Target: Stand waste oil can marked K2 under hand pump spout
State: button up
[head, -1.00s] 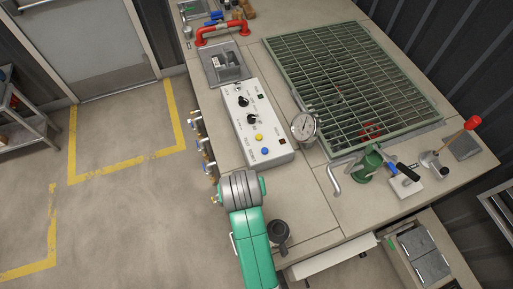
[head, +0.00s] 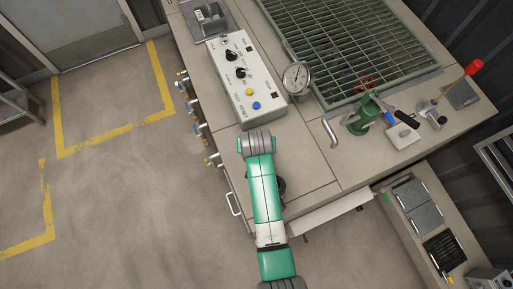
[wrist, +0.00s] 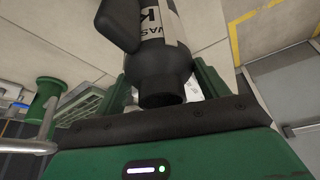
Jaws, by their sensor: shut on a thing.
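The dark grey can (wrist: 155,62) fills the top middle of the wrist view. Its pale label shows part of "WAS" and a "K"; the rest is cut off. My gripper (wrist: 166,82) is shut on the can, with a green finger on each side of its narrow end. The pump also shows at the left of the wrist view (wrist: 48,86), apart from the can.
The control box (head: 245,80) and a round gauge (head: 296,76) stand beyond my arm. A green grating (head: 350,45) lies behind the pump. A dark round thing (head: 281,188) is partly hidden by my arm. The bench left of the spout is clear.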

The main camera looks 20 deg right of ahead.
jog(key=shift+f, duration=2.05)
jog(key=shift+f+b, duration=0.25)
jog(key=shift+b, duration=0.1)
jog(key=o, duration=1.7)
jog(key=shift+c, duration=0.2)
jog(key=p+v, duration=0.1)
jog(key=v, duration=1.1)
jog(key=shift+r+p, duration=0.2)
jog(key=shift+p, duration=0.2)
